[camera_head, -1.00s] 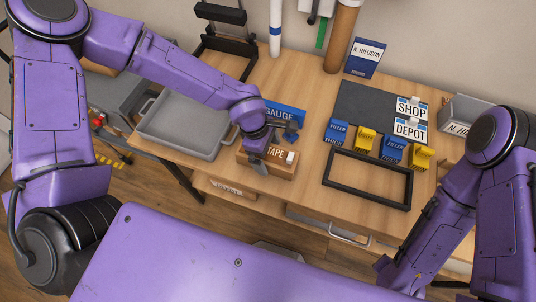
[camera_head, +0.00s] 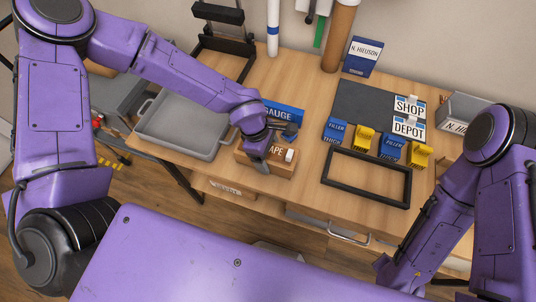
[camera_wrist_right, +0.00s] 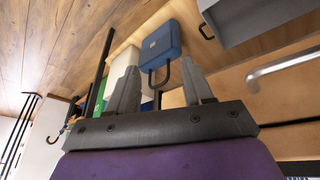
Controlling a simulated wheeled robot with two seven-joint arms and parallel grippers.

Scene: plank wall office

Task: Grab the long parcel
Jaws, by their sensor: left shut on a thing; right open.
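A long brown parcel with a TAPE label (camera_head: 284,167) lies near the front edge of the wooden desk in the head view. My left gripper (camera_head: 268,149) is over it and shut on it. One dark finger lies against its front side and covers the first letter of the label. The far finger is partly hidden. The parcel appears to be at desk level; I cannot tell whether it is lifted. My right gripper (camera_wrist_right: 160,90) is open and empty in the right wrist view.
A blue GAUGE box (camera_head: 287,112) stands just behind the parcel. A grey tray (camera_head: 160,146) is to the left. A black frame (camera_head: 368,194), blue and yellow FILLER bins, and SHOP and DEPOT signs (camera_head: 409,106) are to the right. A blue object (camera_wrist_right: 160,45) shows beyond my right fingers.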

